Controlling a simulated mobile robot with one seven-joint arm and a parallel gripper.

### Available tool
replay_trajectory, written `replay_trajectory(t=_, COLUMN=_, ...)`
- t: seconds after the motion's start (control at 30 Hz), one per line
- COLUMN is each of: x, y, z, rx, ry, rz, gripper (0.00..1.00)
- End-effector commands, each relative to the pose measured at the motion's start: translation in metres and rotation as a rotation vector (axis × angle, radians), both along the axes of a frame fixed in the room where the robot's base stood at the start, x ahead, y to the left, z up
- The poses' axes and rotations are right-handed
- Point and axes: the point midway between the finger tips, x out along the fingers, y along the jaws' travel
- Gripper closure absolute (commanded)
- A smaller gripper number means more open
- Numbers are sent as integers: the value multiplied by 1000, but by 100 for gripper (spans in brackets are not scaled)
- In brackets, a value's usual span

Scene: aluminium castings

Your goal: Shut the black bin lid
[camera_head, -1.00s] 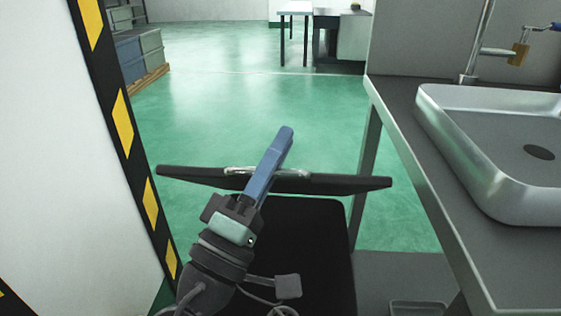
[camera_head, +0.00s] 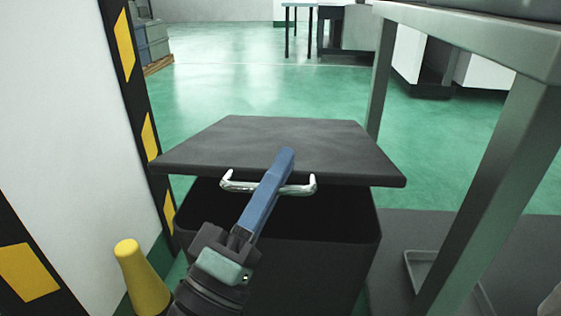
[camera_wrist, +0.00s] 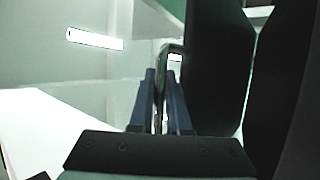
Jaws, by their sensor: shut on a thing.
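The black bin (camera_head: 310,255) stands on the floor in front of me. Its black lid (camera_head: 290,140) is partly open, tilted over the bin, with a dark gap between its front edge and the rim. A shiny metal handle (camera_head: 300,188) sits on the lid's front edge. My gripper (camera_head: 282,165) has its blue fingers across the handle and is shut on it. In the wrist view the two fingers (camera_wrist: 163,100) are on either side of the handle bar (camera_wrist: 172,52), with the dark lid (camera_wrist: 215,70) to the right. The fingers hide part of the handle.
A yellow cone-like post (camera_head: 143,278) stands at the lower left, beside a white wall with a yellow-and-black striped edge (camera_head: 124,45). A grey metal table frame (camera_head: 480,160) is close on the right. Green floor behind the bin is open.

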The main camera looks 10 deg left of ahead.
Motion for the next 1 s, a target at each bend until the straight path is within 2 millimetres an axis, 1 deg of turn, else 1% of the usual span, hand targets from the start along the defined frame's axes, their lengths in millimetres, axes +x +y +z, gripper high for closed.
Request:
replay_trajectory(t=0.03, x=-7, y=1, z=-15, rx=-1, ry=-18, rz=0, gripper=100)
replay_trajectory(t=0.1, x=-10, y=1, z=-29, rx=-1, ry=-17, rz=0, gripper=100)
replay_trajectory(t=0.3, x=-15, y=0, z=-62, rx=1, ry=-16, rz=-1, gripper=100)
replay_trajectory(t=0.4, x=-17, y=0, z=-74, rx=1, ry=-17, rz=-2, gripper=100)
replay_trajectory(t=0.63, x=-18, y=-1, z=-90, rx=3, ry=-14, rz=-5, gripper=100)
replay_trajectory(t=1.0, x=-18, y=0, z=-93, rx=7, ry=-11, rz=-1, gripper=100)
